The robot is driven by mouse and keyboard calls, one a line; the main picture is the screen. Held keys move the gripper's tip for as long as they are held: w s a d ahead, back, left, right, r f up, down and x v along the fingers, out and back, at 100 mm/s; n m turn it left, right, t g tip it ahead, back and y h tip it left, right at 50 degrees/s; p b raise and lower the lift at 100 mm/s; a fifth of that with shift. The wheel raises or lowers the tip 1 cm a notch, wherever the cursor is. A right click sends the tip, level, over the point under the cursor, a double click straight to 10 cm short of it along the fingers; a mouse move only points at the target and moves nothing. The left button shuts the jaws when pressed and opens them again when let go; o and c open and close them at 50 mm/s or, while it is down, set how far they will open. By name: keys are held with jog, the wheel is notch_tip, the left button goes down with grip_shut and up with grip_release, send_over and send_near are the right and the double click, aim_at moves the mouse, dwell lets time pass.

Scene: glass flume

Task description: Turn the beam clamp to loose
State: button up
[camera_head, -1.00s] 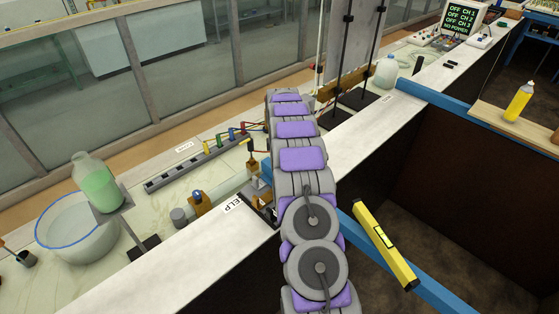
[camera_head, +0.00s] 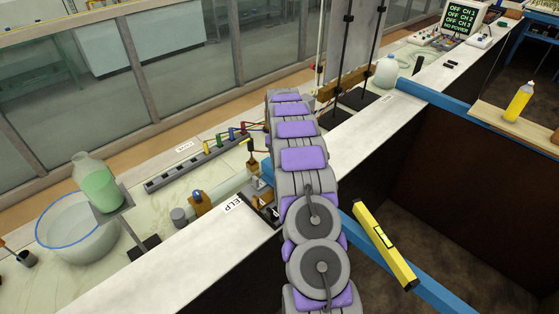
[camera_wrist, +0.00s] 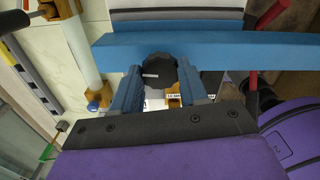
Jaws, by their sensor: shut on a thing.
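In the wrist view my gripper (camera_wrist: 159,78) has its two blue ridged fingers on either side of a dark round knob (camera_wrist: 158,66), shut on it. The knob, which looks like the beam clamp's, sits against the blue beam (camera_wrist: 235,50). An orange-brown block (camera_wrist: 173,101) with a white label shows between the fingers, below the knob.
A yellow level (camera_head: 385,245) lies on a blue bar at the right. A strip with coloured plugs (camera_head: 190,170) lies behind. The pale ledge (camera_head: 190,265) beside my arm is mostly clear.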

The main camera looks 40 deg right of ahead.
jog(key=shift+w+r+n, duration=0.15)
jog(key=shift+r+n, duration=0.05)
jog(key=shift+n, duration=0.5)
jog(key=o, duration=1.1)
jog(key=shift+d+f, duration=0.1)
jog(key=shift+f, duration=0.05)
jog(key=shift+c, duration=0.2)
notch_tip(320, 180, up, 17)
jog(key=shift+d, duration=0.1)
